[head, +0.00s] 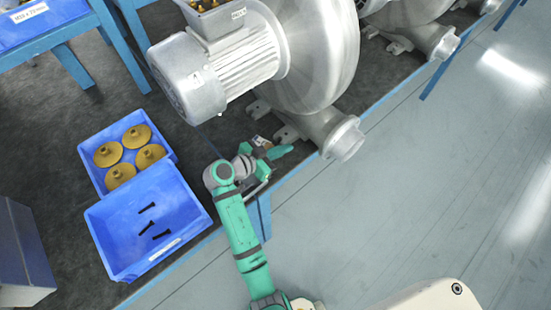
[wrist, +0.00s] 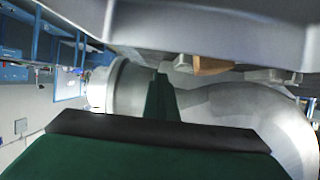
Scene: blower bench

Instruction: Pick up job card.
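My gripper (head: 272,157) is at the bench's front edge, low beside the blower's outlet, with a green finger pointing toward the blower's foot. In the wrist view, its green and black parts (wrist: 160,110) fill the lower middle, and I cannot tell how far apart the fingers are. I cannot make out the job card for certain. A small pale and brown patch (head: 260,141) shows just beside the gripper in the head view, too small to identify. The large silver blower (head: 312,60) with its ribbed motor (head: 215,75) stands right behind the gripper; its outlet (head: 345,138) is to the right.
A blue bin (head: 105,228) with several black bolts (head: 150,228) and another blue bin (head: 90,180) with several gold discs (head: 137,136) stand to the left. More blower housing (head: 435,38) is at the back right. The blower's grey underside (wrist: 200,22) hangs close above in the wrist view.

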